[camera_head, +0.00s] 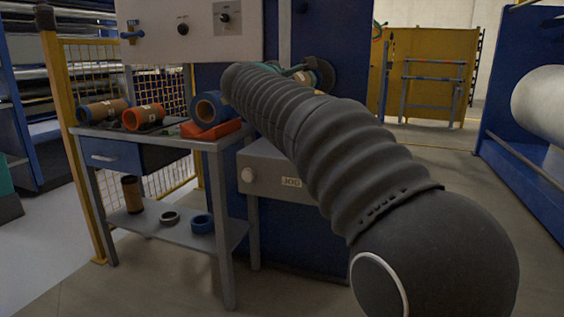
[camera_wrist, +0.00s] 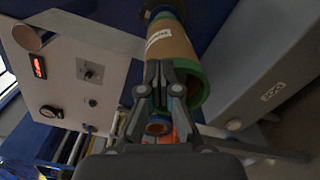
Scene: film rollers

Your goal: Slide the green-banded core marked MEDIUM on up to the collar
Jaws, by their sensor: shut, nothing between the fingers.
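In the wrist view a brown cardboard core (camera_wrist: 172,48) with green end bands and a white label runs away toward a dark round part (camera_wrist: 158,10), apparently the collar. The label is too blurred to read. The core's near end is open and hollow. The far band lies close to the dark part; whether they touch I cannot tell. My gripper (camera_wrist: 163,78) is shut and empty, in front of the core's near end on its left side. In the head view my arm hides most of the core and my gripper; a bit of the core (camera_head: 302,76) shows behind it.
A grey workbench (camera_head: 175,141) at left holds blue-banded and orange-banded cores (camera_head: 143,117) and an orange cradle (camera_head: 211,129). A grey JOG box (camera_head: 279,179) sits below the arm; it also shows at right in the wrist view (camera_wrist: 257,75). A control panel (camera_head: 190,35) stands above.

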